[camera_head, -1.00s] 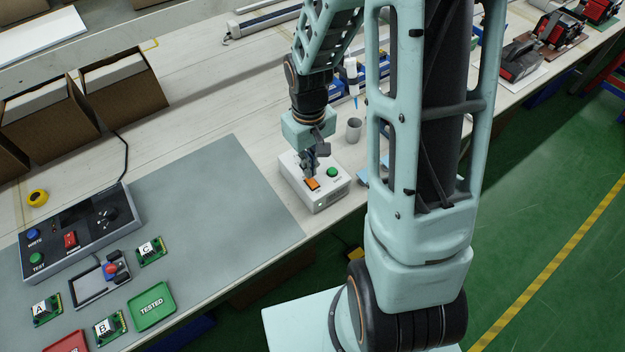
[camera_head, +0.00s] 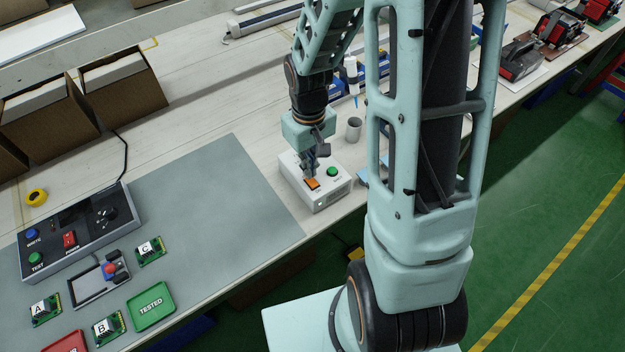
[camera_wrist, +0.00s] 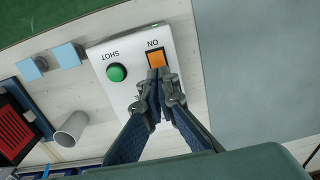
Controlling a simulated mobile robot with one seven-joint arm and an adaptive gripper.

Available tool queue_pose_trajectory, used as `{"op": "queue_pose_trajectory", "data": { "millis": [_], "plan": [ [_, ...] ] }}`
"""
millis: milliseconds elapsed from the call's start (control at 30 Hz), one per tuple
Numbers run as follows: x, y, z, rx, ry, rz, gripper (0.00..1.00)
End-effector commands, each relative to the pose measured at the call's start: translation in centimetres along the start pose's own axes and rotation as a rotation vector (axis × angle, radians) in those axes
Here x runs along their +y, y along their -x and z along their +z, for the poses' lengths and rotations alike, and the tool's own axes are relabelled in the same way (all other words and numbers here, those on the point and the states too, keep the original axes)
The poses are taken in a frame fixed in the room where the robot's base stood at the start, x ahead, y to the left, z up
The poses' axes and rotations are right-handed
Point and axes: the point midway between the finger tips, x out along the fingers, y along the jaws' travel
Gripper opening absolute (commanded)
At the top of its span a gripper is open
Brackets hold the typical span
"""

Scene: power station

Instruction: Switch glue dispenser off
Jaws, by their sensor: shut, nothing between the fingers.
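The glue dispenser (camera_head: 331,199) is a white box near the front edge of the bench. On its top are an orange rocker switch (camera_head: 312,184) and a round green button (camera_head: 332,171). In the wrist view, the orange switch (camera_wrist: 156,59) is by the label "ON" and the green button (camera_wrist: 117,72) by "SHOT". My gripper (camera_head: 312,174) points down over the dispenser. In the wrist view, its closed, empty fingertips (camera_wrist: 160,76) are at the near end of the orange switch, partly covering it. I cannot tell whether they press it.
A grey cup (camera_head: 354,130) stands just behind the dispenser, with light blue blocks (camera_wrist: 68,54) nearby. A grey mat (camera_head: 215,200) lies to the left. It carries a control box (camera_head: 80,232) and a green "TESTED" tray (camera_head: 152,306).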

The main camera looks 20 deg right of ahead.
Motion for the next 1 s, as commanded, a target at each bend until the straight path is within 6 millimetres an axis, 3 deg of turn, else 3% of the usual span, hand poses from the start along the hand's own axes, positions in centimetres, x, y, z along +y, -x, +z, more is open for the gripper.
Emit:
{"op": "queue_pose_trajectory", "data": {
  "millis": [1000],
  "plan": [
    [0.0,-1.6,0.0,-0.001,0.0,0.0,0.0]
  ]
}}
